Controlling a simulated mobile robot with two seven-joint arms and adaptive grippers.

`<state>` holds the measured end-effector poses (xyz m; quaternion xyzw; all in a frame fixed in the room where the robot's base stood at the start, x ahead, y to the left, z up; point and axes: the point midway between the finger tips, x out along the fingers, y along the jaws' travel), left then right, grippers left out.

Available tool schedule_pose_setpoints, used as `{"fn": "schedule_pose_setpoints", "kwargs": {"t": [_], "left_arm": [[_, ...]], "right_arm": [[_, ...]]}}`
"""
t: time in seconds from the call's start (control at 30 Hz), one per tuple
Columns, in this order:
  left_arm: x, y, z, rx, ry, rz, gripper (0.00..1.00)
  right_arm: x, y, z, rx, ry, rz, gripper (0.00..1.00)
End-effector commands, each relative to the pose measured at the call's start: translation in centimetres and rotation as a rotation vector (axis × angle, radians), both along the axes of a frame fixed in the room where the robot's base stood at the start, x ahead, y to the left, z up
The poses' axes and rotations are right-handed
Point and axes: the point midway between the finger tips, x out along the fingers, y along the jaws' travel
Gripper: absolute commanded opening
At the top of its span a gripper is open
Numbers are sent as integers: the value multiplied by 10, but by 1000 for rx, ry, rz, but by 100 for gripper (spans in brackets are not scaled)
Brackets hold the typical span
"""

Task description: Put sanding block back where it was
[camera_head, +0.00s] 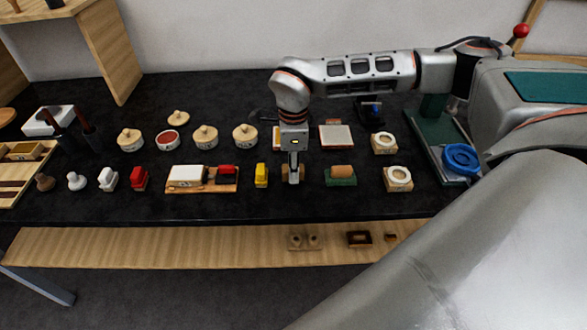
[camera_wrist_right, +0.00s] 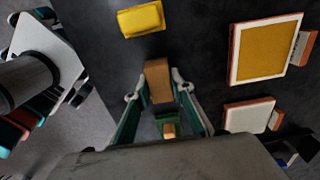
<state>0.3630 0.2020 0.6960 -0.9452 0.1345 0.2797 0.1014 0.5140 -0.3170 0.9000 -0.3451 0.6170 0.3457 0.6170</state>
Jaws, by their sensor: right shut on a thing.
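My right gripper (camera_head: 292,176) points straight down over the front part of the dark table. It is shut on a brown block, which I take to be the sanding block. Its tan ends show on both sides of the fingers in the head view, and the block (camera_wrist_right: 158,80) lies between the fingertips in the right wrist view. I cannot tell whether it touches the table. A yellow block (camera_head: 261,175) stands to its left. A green holder (camera_head: 342,181) with an orange-brown roll (camera_head: 342,170) stands to its right. My left gripper is out of view.
Red-and-white blocks on a wooden board (camera_head: 203,187) stand farther left, with lidded pots (camera_head: 205,136) behind. White-ringed blocks (camera_head: 398,178), a framed pad (camera_head: 336,135) and a blue ring (camera_head: 461,158) are to the right. Below the table is a wooden shelf (camera_head: 180,247).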

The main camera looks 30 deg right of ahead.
Motion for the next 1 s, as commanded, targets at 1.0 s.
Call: {"fn": "schedule_pose_setpoints", "kwargs": {"t": [1.0], "left_arm": [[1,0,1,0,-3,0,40]], "right_arm": [[1,0,7,1,-4,0,40]]}}
